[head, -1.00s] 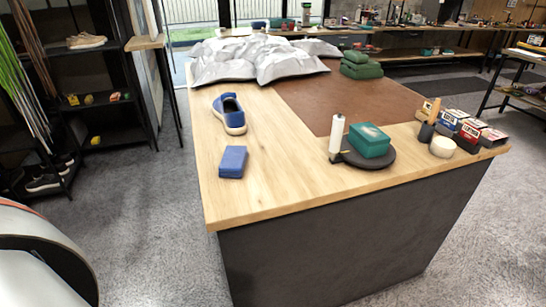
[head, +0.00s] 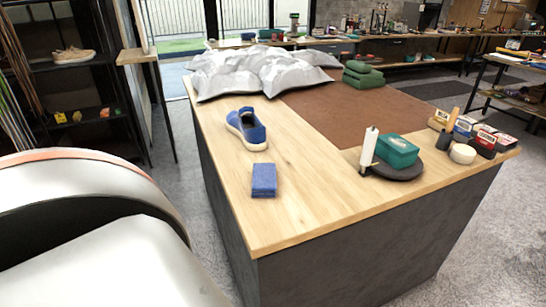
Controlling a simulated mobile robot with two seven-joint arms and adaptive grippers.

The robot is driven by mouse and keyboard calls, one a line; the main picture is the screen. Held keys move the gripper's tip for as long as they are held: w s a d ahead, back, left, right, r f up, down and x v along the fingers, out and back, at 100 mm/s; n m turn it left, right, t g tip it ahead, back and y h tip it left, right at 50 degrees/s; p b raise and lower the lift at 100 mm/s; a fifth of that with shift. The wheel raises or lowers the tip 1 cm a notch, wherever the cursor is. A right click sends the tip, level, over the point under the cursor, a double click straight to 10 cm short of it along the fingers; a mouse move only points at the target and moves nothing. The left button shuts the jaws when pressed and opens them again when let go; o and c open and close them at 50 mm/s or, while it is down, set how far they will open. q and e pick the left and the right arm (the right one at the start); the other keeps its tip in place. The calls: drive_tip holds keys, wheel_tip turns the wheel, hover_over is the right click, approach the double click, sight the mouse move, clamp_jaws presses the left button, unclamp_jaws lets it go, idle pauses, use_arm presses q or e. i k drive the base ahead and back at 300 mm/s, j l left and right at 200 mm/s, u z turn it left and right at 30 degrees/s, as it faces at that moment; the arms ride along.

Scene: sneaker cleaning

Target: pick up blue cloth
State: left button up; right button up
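A small blue folded cloth or block (head: 264,180) lies flat on the pale wood near the front left of the table. It is the likeliest match for the blue cloth. A blue sneaker with a pale sole (head: 247,129) stands just behind it, apart from it. Neither of my grippers shows in the head view.
The wooden table (head: 232,219) has a brown mat (head: 345,114), a crumpled grey cover (head: 262,71) and folded green cloths (head: 362,75). Small boxes (head: 467,127) stand at right.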

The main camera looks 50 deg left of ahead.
sight(264, 175)
drive_tip(key=k+j+z, duration=0.2)
drive_tip(key=j, duration=0.2)
drive_tip(key=k+j+z, duration=0.25)
drive_tip(key=j, duration=0.15)
drive_tip(key=k+j, duration=0.6)
drive_tip(key=j, duration=0.2)
drive_tip(key=z, duration=0.05)
